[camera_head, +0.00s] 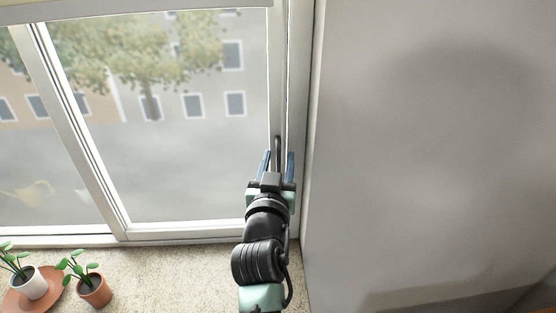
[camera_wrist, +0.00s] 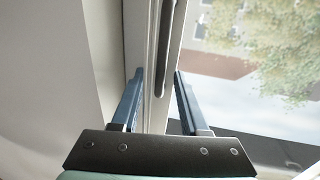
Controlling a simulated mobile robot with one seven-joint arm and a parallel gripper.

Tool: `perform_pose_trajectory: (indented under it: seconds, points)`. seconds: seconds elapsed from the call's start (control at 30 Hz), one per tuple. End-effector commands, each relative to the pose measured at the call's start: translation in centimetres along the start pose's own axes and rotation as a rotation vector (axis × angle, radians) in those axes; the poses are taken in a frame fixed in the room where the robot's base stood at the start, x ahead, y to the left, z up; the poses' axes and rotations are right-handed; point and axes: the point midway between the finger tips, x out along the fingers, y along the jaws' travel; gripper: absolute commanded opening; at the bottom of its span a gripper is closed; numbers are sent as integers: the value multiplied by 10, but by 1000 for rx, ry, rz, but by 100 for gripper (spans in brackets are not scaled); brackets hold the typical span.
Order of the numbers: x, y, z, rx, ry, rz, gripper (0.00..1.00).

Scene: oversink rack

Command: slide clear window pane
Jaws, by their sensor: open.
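The clear window pane (camera_head: 175,150) sits in a white frame (camera_head: 190,229); a building and a tree show through it. A dark upright handle (camera_head: 278,148) is on the frame's right side; it also shows in the wrist view (camera_wrist: 165,45). My gripper (camera_head: 279,156) is open at the handle's lower part, with blue fingers apart. In the wrist view my gripper (camera_wrist: 158,75) has one finger on each side of the handle's line, with gaps showing. How far the handle reaches in depth between the fingers I cannot tell. The pane's right edge meets the side jamb.
A plain wall (camera_head: 420,150) stands close on the right of my gripper. A speckled sill (camera_head: 170,270) lies below the window. A white potted plant (camera_head: 31,284) on a terracotta saucer and a terracotta potted plant (camera_head: 95,291) stand at the lower left. A second pane (camera_head: 35,160) is farther left.

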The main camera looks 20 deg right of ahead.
Motion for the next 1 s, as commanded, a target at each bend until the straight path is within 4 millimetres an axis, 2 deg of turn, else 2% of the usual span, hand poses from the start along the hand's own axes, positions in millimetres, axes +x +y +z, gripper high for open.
perform_pose_trajectory:
  seconds: [0.03,0.27,1.0]
  points:
    - [0,0,0,0,0,0,43]
    - [0,0,0,0,0,0,1]
    - [0,0,0,0,-1,0,0]
